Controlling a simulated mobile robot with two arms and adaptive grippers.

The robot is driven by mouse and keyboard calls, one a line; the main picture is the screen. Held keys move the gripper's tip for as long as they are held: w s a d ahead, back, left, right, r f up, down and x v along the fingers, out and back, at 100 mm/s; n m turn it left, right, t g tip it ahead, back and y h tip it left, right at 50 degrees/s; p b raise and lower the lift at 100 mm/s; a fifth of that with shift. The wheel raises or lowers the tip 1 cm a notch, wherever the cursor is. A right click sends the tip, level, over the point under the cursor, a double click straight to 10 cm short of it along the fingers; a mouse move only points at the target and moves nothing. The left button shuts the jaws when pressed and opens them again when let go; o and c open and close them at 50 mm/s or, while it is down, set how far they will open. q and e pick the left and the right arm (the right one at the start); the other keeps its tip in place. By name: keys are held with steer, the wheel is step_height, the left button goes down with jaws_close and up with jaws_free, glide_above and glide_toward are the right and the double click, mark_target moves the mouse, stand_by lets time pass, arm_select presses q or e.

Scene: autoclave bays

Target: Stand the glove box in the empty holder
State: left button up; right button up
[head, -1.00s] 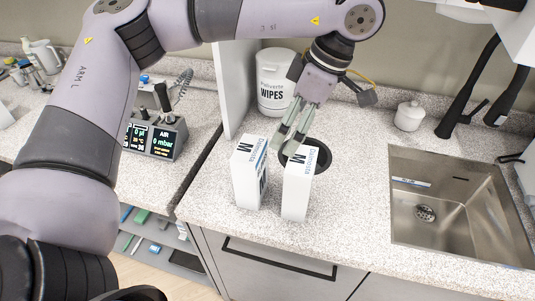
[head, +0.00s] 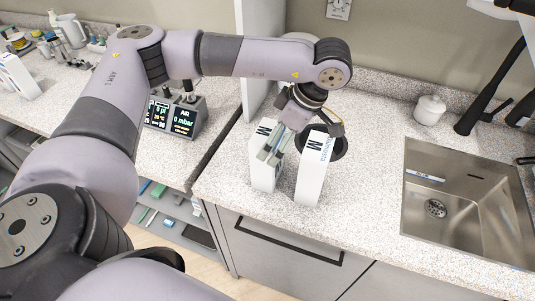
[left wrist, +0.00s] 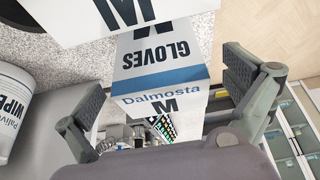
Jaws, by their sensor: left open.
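Two white glove boxes stand upright side by side on the speckled counter in the head view, a left one (head: 262,170) and a right one (head: 311,172). My left gripper (head: 271,153) is open at the left box, partly covering it. In the left wrist view, a box end reading GLOVES and Dalmosta (left wrist: 165,75) lies between my spread fingers (left wrist: 168,85); I see no clear grip. Another box with a large M (left wrist: 95,12) is at the top of that view. I cannot make out the empty holder. My right gripper is out of view.
A steel sink (head: 465,215) and a white lidded jar (head: 430,108) are at the right. A white partition (head: 252,55) stands behind the left box. A wipes tub (left wrist: 12,105) shows in the left wrist view.

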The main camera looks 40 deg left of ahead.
arm_select(q)
steer(key=p+x, duration=0.1)
steer(key=x, duration=0.3)
steer(key=shift+a+f+p, duration=0.15)
steer(key=shift+a+p, duration=0.1)
steer(key=shift+p, duration=0.05)
steer(key=c, duration=1.5)
